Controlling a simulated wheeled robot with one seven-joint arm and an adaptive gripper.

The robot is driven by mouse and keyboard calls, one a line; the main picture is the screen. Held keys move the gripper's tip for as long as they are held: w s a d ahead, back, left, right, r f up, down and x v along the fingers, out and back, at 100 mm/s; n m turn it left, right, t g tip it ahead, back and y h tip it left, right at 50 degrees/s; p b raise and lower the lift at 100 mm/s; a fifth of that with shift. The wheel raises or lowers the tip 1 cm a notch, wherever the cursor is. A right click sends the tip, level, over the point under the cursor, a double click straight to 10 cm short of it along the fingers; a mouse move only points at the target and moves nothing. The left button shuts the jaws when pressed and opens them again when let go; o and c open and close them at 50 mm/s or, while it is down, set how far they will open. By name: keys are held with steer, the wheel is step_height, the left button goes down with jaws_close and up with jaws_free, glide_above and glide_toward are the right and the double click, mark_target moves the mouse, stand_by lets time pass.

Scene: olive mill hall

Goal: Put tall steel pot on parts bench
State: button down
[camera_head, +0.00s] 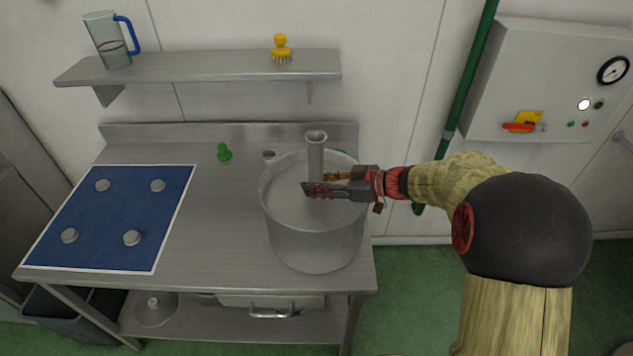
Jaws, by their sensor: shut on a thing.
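The tall steel pot (314,240) is a wide grey cylinder at the right end of a steel bench (215,235), which I take for the parts bench. It looks upright. A slim steel post (316,155) with a flared top rises from the middle of the pot. My gripper (313,189) reaches in from the right over the rim, its fingers closed around the post's lower part. The fingers hide the post's base. I cannot tell whether the pot's bottom touches the bench top.
A blue mat (112,215) with several grey knobs covers the bench's left. A green piece (224,152) and a small grey one (268,155) stand near the back. The wall shelf (200,67) holds a jug (107,42) and yellow brush (281,48). A green pipe (465,90) stands right.

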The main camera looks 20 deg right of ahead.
steer(key=c, duration=1.5)
jaws_free()
steer(key=shift+f, duration=0.1)
steer(key=shift+o, duration=0.2)
